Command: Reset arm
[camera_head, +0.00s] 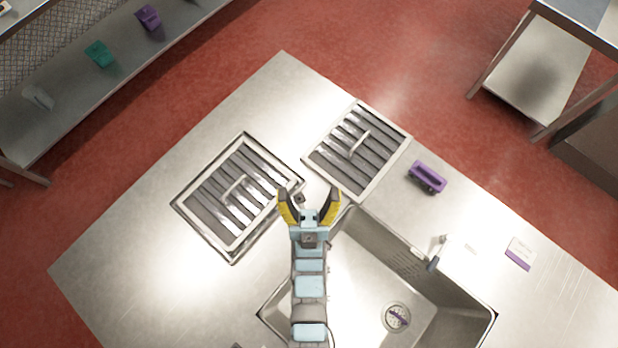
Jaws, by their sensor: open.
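My gripper (310,205) is open, with its two yellow and dark fingers spread apart and nothing visible between them. It is over the steel counter (130,225), between the two slatted metal grates and just beyond the sink's upper left corner. My arm reaches up from the bottom of the view and covers part of the sink. The height of the gripper above the counter is hard to tell.
One slatted grate (213,193) sits at the left in a frame, another (345,137) at the upper middle. The sink (365,285) is at the lower right. A purple-handled brush (427,177) and a white and purple item (519,253) lie right. A shelf (60,130) stands upper left.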

